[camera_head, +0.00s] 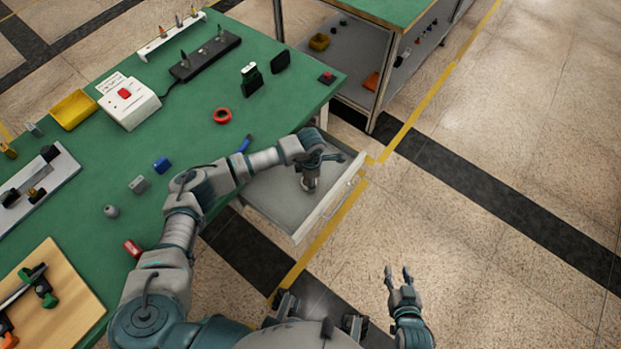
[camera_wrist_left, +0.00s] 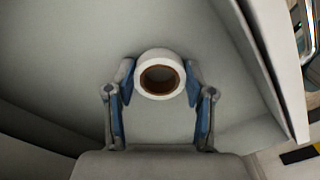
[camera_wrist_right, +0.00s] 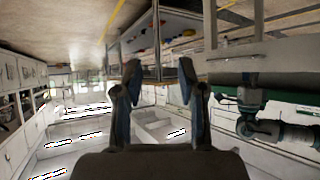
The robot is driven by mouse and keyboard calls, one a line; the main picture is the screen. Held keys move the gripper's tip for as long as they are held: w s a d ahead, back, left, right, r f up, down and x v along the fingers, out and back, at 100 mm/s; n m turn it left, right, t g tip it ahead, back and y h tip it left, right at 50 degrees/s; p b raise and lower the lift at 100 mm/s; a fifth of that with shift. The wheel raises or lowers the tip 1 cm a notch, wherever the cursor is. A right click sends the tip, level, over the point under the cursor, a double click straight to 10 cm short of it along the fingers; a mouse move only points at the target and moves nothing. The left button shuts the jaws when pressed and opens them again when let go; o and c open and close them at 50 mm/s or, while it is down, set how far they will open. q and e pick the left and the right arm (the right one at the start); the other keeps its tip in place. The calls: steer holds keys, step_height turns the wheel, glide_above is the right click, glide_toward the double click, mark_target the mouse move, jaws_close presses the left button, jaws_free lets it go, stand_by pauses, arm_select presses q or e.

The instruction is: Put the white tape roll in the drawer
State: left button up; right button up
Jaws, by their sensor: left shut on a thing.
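The white tape roll (camera_wrist_left: 160,75) with a brown core shows in the left wrist view, between the two fingertips of my left gripper (camera_wrist_left: 160,82). The fingers are shut on it. In the head view my left gripper (camera_head: 310,178) is over the inside of the open drawer (camera_head: 326,213), pointing down; the roll is hard to make out there. The drawer's grey floor shows behind the roll in the left wrist view; I cannot tell whether the roll touches it. My right gripper (camera_head: 398,276) is open and empty, away from the table, over the floor.
The drawer sticks out from the green table (camera_head: 195,130). On the table are a red tape roll (camera_head: 222,115), a blue block (camera_head: 161,165), a yellow bin (camera_head: 73,109) and a white box with a red button (camera_head: 128,102). A second bench (camera_head: 350,60) stands beyond. The floor at right is clear.

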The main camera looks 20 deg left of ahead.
arm_select(q)
steer(key=shift+f, duration=0.1)
steer(key=o, duration=1)
steer(key=shift+o, duration=0.2)
arm_select(e)
steer(key=shift+w, duration=0.2)
arm_select(q)
step_height(320, 180, up, 12)
steer(key=p, duration=0.2)
arm_select(e)
steer(key=s+d+f+g+h, duration=0.1)
steer(key=s+d+f+g, duration=0.1)
steer(key=s+g, duration=0.3)
steer(key=s+f, duration=0.1)
steer(key=s, duration=0.1)
steer(key=shift+s+d+f, duration=0.2)
steer(key=shift+s+d, duration=0.2)
steer(key=shift+w, duration=0.1)
